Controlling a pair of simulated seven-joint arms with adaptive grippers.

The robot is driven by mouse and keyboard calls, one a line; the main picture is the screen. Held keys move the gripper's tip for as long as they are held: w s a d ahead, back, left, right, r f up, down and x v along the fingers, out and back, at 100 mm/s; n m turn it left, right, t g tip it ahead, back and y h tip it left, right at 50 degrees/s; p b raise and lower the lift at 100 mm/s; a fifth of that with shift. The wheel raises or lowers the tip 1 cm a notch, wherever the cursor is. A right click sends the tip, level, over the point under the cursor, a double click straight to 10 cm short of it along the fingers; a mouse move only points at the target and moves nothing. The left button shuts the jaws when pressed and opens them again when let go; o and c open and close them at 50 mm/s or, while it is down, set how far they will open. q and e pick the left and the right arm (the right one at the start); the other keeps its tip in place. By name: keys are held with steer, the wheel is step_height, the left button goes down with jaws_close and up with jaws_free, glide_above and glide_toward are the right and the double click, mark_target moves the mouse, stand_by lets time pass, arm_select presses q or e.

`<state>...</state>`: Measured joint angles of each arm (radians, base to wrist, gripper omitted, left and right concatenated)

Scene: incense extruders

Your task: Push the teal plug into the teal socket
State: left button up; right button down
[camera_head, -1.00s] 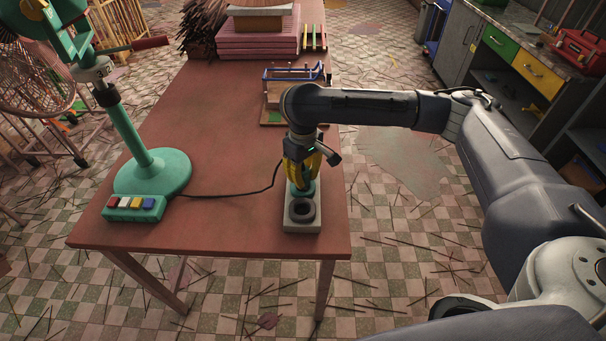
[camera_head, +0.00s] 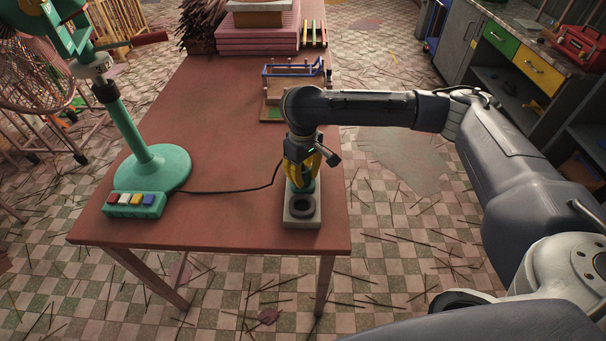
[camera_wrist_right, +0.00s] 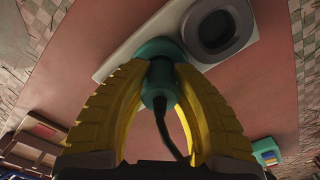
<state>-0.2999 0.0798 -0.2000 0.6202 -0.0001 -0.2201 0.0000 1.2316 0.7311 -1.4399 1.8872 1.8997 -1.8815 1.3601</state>
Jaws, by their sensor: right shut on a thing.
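My right gripper (camera_head: 302,184) points down over the pale socket block (camera_head: 302,222) near the table's front right. Its yellow fingers are shut on the teal plug (camera_wrist_right: 158,88), with the black cord trailing from it between the fingers. The teal socket (camera_wrist_right: 158,47) shows in the right wrist view at the plug's end, beside a dark round socket (camera_wrist_right: 213,33). The plug is lined up with the teal socket and looks to meet it; how deep it sits I cannot tell. In the head view the fingers mostly hide both. My left gripper is out of view.
The cord (camera_head: 228,191) runs left to a teal button box (camera_head: 135,204) at the teal stand's base (camera_head: 153,169). Behind my gripper is a wooden rack with a blue frame (camera_head: 290,72). Pink stacked blocks (camera_head: 257,38) stand farther back. The table's middle is clear.

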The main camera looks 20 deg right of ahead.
steer(key=shift+f, duration=0.15)
steer(key=c, duration=1.1)
jaws_free()
steer(key=shift+c, duration=0.2)
